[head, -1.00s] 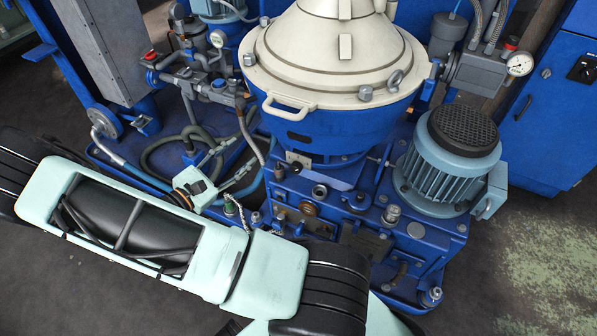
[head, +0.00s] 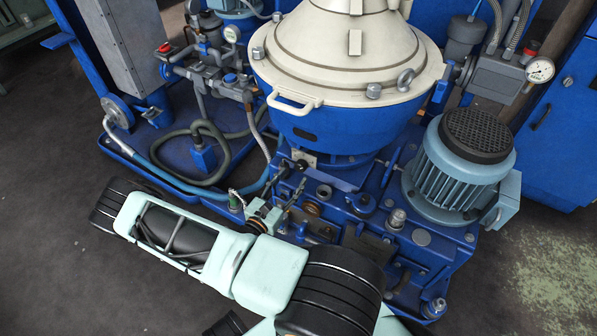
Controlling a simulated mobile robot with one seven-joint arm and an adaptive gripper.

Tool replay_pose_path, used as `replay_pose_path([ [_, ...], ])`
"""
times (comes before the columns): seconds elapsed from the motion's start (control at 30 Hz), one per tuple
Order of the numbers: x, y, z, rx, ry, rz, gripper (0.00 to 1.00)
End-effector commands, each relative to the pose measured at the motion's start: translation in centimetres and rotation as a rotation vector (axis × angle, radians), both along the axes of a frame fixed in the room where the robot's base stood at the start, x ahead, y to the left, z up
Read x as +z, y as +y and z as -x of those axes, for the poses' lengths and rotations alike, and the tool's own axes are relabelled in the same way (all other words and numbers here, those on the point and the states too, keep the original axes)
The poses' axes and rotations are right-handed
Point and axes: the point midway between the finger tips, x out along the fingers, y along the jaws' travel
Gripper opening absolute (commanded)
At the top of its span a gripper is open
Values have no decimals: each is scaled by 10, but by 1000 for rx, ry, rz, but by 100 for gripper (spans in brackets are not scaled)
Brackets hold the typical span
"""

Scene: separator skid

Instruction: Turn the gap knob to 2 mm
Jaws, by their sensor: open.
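A small brown round knob (head: 312,208) sits on the front face of the blue separator base. It looks like the gap knob, but no scale or mark on it can be read. My gripper (head: 297,200) is open, its two dark fingers spread and pointing toward the knob from the left. The fingertips are close to the knob; I cannot tell whether they touch it.
A cream separator bowl (head: 350,60) rises above the base. A ribbed motor (head: 463,165) stands to the right. Hoses and valves (head: 215,85) are at the left. Several fittings, such as a grey capped one (head: 397,218), stick out near the knob. Dark floor is free at left.

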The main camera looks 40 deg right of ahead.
Motion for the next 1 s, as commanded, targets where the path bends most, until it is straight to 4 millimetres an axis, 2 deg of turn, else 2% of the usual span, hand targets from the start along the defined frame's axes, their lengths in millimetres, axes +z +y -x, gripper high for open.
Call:
replay_pose_path([
  [0.1, -2, -21, -8, -4, -2, 1, 45],
  [0.3, -1, -41, -17, -1, -1, 1, 45],
  [0.67, 0, -46, -19, 0, -1, 0, 45],
  [1.0, 0, -46, -19, 0, -1, 0, 9],
])
